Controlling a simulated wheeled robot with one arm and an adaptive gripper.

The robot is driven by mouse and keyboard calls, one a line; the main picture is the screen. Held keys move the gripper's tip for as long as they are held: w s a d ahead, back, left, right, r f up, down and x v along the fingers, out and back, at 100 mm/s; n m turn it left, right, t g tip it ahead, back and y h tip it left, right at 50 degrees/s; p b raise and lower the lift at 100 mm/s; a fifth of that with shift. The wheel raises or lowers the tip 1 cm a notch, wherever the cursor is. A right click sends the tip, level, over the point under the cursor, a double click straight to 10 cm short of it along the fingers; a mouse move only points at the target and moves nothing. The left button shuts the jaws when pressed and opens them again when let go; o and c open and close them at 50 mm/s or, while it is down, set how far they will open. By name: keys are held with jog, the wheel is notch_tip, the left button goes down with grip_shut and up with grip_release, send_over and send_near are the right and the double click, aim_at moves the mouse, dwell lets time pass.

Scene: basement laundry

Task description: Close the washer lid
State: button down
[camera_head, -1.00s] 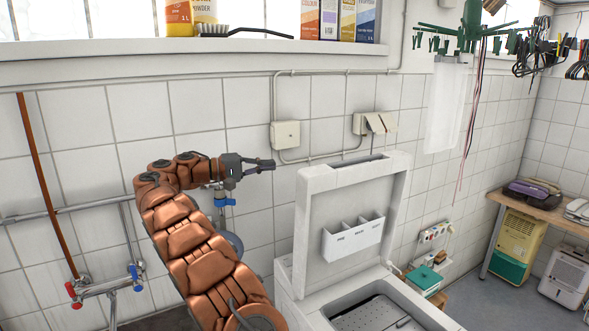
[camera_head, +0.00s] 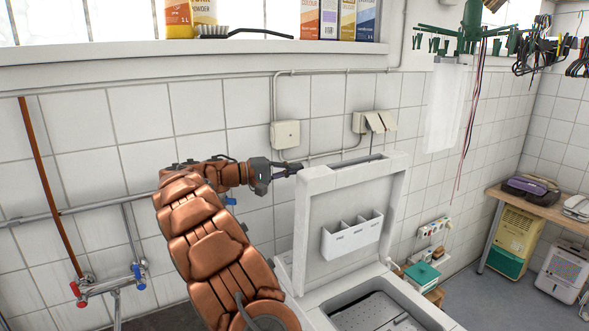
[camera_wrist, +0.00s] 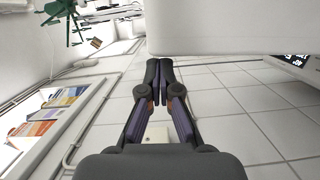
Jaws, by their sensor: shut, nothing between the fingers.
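The washer lid (camera_head: 313,225) is white and stands open, upright, with a dispenser tray of several compartments (camera_head: 352,237) on its inner face. The washer body (camera_head: 400,290) lies below it, its tub opening uncovered. My gripper (camera_head: 297,169) is shut and empty, at the upper left edge of the lid, partly behind it. In the wrist view, my gripper's fingertips (camera_wrist: 158,64) are together just below the edge of a large white panel, which looks like the lid (camera_wrist: 235,28). I cannot tell whether they touch it.
The tiled wall (camera_head: 100,140) with a grey pipe and a switch box (camera_head: 285,134) is close behind the lid. Taps (camera_head: 108,284) are at the lower left. A window sill (camera_head: 200,55) with boxes runs above. Open floor (camera_head: 480,290) lies to the right.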

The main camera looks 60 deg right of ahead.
jog(key=shift+s+a, duration=0.2)
dwell(0.3)
jog(key=shift+f, duration=0.1)
